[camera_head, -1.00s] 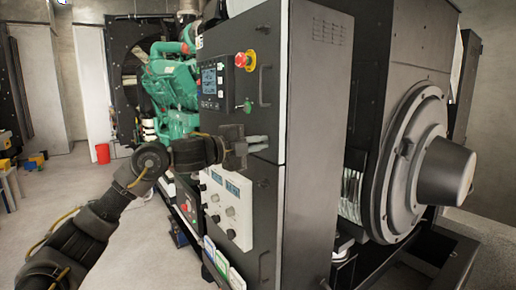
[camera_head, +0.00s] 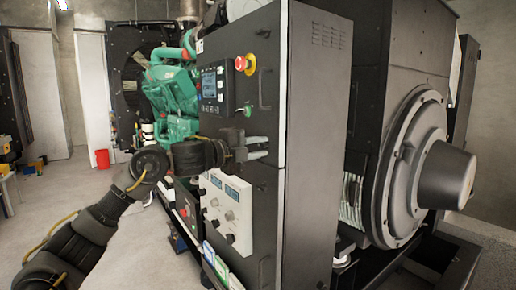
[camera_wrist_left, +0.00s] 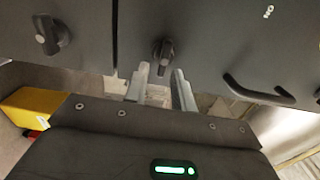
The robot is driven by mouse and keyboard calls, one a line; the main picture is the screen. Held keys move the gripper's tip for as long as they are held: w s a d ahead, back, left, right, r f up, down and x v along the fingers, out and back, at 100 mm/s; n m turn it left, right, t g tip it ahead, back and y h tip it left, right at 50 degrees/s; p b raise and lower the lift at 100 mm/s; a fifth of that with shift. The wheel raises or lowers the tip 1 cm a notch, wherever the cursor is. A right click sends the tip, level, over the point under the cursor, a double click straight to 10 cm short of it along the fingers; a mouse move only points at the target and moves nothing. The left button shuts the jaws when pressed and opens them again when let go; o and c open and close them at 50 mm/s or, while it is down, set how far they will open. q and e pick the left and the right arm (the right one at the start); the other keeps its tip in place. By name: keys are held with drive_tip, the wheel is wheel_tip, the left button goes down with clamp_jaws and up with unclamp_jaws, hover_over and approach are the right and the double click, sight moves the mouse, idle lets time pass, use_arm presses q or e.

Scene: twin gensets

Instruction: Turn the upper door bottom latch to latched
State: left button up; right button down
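The upper door bottom latch (camera_wrist_left: 163,52) is a small dark knob on the grey upper door (camera_wrist_left: 225,35), close to the seam with the lower door (camera_wrist_left: 60,70). My left gripper (camera_wrist_left: 160,80) is open and empty in the left wrist view, with its two pale fingers apart and the knob showing just beyond the gap between their tips. I cannot tell whether they touch it. In the head view my left gripper (camera_head: 257,147) is at the lower part of the upper door (camera_head: 258,110) and hides the latch. My right gripper is not in view.
A similar knob (camera_wrist_left: 50,35) is on the lower door. A door handle (camera_wrist_left: 258,95) lies right of the latch. The head view shows a red emergency stop (camera_head: 245,64) and a control panel (camera_head: 214,88) above my gripper, and a white gauge panel (camera_head: 227,207) below.

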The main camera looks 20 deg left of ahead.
use_arm(q)
drive_tip(key=shift+o, duration=0.2)
drive_tip(key=shift+s, duration=0.1)
drive_tip(key=shift+s+a+b, duration=0.2)
drive_tip(key=shift+s+b, duration=0.05)
drive_tip(key=shift+b, duration=0.05)
drive_tip(key=b+v, duration=0.3)
drive_tip(key=v, duration=0.7)
drive_tip(key=shift+f, duration=0.1)
